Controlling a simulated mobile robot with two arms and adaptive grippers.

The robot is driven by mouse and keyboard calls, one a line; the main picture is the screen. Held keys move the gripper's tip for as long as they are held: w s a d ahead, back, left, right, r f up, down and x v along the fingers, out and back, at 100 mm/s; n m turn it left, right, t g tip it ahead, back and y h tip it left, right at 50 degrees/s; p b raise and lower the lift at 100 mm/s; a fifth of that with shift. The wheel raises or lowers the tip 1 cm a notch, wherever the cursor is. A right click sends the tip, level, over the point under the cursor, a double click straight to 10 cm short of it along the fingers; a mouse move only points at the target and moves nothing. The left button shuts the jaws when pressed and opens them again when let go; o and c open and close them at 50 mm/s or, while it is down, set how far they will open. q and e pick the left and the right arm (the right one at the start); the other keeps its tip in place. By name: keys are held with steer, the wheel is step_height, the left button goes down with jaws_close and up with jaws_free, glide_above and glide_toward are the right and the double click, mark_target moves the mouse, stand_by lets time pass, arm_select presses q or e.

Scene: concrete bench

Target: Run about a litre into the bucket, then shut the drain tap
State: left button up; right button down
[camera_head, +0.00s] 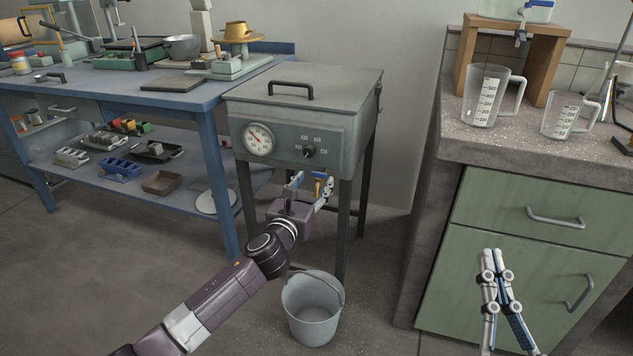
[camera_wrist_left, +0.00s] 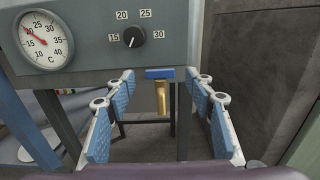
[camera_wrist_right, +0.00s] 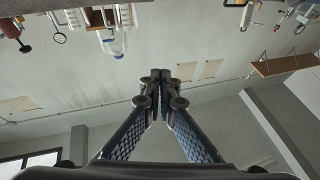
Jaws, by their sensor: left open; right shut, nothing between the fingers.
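The drain tap has a blue handle and a brass spout (camera_wrist_left: 161,96). It sits under the grey metal tank (camera_head: 335,100), and its handle lies crosswise in the left wrist view. No water shows at the spout. My left gripper (camera_head: 310,184) is open in front of the tap; in the left wrist view its fingers (camera_wrist_left: 160,82) stand apart on either side of the tap, with gaps. The grey bucket (camera_head: 313,325) stands upright on the floor below, and no water can be made out in it. My right gripper (camera_head: 493,256) is shut and empty before the green cabinet.
A dial gauge (camera_head: 258,139) and a knob (camera_head: 309,151) are on the tank's front. A blue workbench (camera_head: 120,88) stands left. Measuring jugs (camera_head: 486,98) (camera_head: 563,116) stand on the right counter (camera_head: 465,140). The floor left of the bucket is clear.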

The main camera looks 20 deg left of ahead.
mark_target(319, 175)
arm_select(q)
steer(key=shift+w+b, duration=0.3)
steer(key=shift+w, duration=0.95)
arm_select(e)
steer(key=shift+s+r+t+y, duration=0.1)
steer(key=shift+s+r+t, duration=0.3)
steer(key=shift+r, duration=0.2)
steer(key=shift+s+r+t+y, duration=0.1)
steer(key=shift+s+r+t, duration=0.3)
steer(key=shift+r, duration=0.25)
steer(key=shift+s+r+t+y, duration=0.1)
steer(key=shift+s+r+t, duration=0.25)
steer(key=shift+r, duration=0.25)
arm_select(q)
steer(key=shift+d, duration=0.1)
steer(key=c, duration=1.2)
arm_select(e)
steer(key=shift+w, duration=0.1)
